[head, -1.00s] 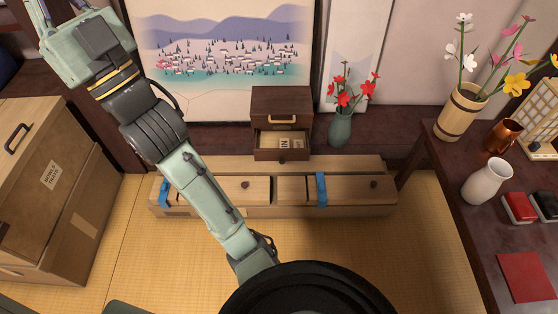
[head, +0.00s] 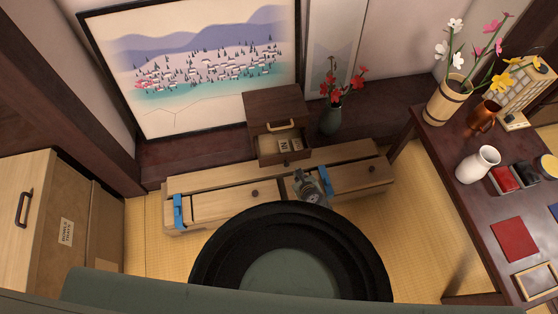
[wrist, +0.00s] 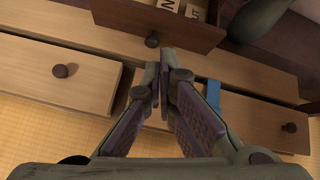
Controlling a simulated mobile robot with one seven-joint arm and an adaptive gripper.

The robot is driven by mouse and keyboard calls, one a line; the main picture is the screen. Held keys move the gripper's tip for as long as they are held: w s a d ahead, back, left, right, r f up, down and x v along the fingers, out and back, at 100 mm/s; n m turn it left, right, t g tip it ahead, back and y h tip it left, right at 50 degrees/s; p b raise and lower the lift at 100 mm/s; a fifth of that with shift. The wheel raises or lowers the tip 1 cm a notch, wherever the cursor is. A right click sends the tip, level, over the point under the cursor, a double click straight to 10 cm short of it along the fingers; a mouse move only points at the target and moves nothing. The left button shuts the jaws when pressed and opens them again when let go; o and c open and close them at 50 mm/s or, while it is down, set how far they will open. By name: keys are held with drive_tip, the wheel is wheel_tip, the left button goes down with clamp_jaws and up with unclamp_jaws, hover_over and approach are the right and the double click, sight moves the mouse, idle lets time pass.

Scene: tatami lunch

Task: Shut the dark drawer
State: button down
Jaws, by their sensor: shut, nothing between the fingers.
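The dark drawer (head: 284,146) is the lower drawer of a small dark wooden chest (head: 277,103). It stands pulled out, with pale marked tiles (head: 291,145) inside. In the wrist view the drawer's front (wrist: 115,14) is at the top, with a round dark knob (wrist: 152,40). My gripper (wrist: 163,62) is shut and empty, its fingertips just in front of and below the knob in the picture. I cannot tell whether they touch it. In the head view my gripper (head: 305,178) is partly visible, in front of the drawer and slightly right.
A long low light-wood cabinet (head: 225,206) with knobbed drawers and blue straps (head: 179,211) lies below the chest. A green vase (head: 331,118) with red flowers stands close right. A dark table (head: 460,205) is at right, a box (head: 66,220) at left.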

sight(282, 148)
drive_tip(key=s+f+m, duration=0.3)
drive_tip(key=s+f, duration=0.1)
drive_tip(key=shift+g, duration=0.4)
drive_tip(key=b+x, duration=0.8)
drive_tip(key=x, duration=0.1)
drive_tip(key=shift+s+d+f+b, duration=0.1)
drive_tip(key=shift+d+f+b, duration=0.05)
drive_tip(key=shift+f+b, duration=0.2)
drive_tip(key=w, duration=0.1)
drive_tip(key=w+a+b, duration=0.1)
drive_tip(key=w, duration=0.1)
drive_tip(key=shift+w+a+r, duration=0.1)
drive_tip(key=shift+r, duration=0.05)
drive_tip(key=shift+w+a+r, duration=0.15)
drive_tip(key=shift+w+a, duration=0.05)
drive_tip(key=shift+w, duration=0.2)
drive_tip(key=shift+w, duration=0.25)
drive_tip(key=w+a, duration=0.1)
drive_tip(key=w, duration=0.2)
drive_tip(key=w+a+b, duration=0.1)
drive_tip(key=w, duration=0.3)
drive_tip(key=w+a+b, duration=0.1)
drive_tip(key=w, duration=0.3)
drive_tip(key=shift+w+a, duration=0.15)
drive_tip(key=shift+a, duration=0.25)
drive_tip(key=shift+w, duration=0.25)
drive_tip(key=shift+r, duration=0.1)
